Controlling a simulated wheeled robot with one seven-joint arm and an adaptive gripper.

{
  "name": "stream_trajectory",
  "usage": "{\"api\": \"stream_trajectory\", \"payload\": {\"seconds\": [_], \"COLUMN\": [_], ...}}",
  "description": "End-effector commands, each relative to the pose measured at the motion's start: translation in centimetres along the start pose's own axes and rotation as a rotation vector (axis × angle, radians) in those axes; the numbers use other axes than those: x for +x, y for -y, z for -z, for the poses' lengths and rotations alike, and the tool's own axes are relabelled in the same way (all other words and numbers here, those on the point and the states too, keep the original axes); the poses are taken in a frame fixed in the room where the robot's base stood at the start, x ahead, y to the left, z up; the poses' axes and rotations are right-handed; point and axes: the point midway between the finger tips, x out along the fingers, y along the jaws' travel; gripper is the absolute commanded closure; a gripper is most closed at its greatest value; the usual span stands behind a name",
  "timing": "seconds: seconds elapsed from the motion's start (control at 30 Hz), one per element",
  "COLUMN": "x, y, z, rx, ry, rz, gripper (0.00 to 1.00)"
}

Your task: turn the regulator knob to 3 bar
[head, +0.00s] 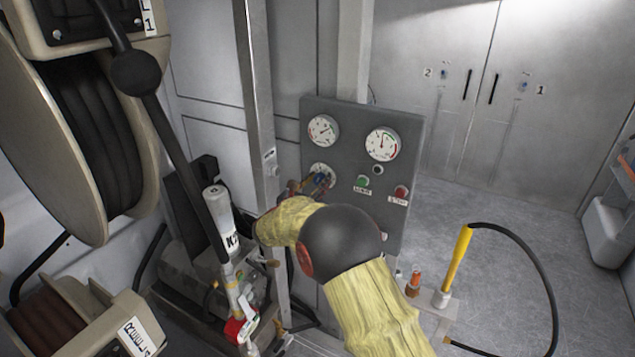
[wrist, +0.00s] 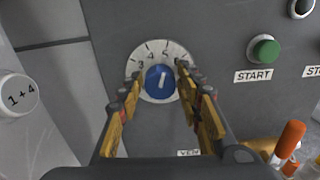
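The regulator knob (wrist: 160,84) is blue with a white pointer line, set in a round white dial (wrist: 151,47) on a grey panel. The numerals 3, 4 and 5 show along the dial's upper edge. The pointer line leans slightly right of upright, roughly toward the 5. My gripper (wrist: 158,76) is open, with one finger left and one right of the knob; contact with the knob is not clear. In the head view my gripper (head: 318,182) is at the lower left dial of the panel (head: 345,117), and the knob is mostly hidden behind the fingers.
Two gauges (head: 323,130) (head: 381,144) sit above the dial. A green START button (head: 362,181) and a red button (head: 401,192) are to its right. A metal post (head: 258,110) and a hose reel (head: 60,110) stand left. A yellow-handled tool (head: 457,258) stands lower right.

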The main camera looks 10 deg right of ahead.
Motion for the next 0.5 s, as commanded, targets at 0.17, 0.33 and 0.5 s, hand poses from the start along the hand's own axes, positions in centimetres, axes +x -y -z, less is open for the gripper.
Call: {"api": "stream_trajectory", "payload": {"seconds": [0.17,0.33,0.5], "x": [-0.01,-0.02,-0.02], "y": [0.00,-0.01,-0.01], "z": [0.00,0.00,0.00], "rx": [0.000,0.000,0.000], "ry": [0.000,0.000,0.000], "rz": [0.000,0.000,0.000], "gripper": [0.76,0.86,0.96]}}
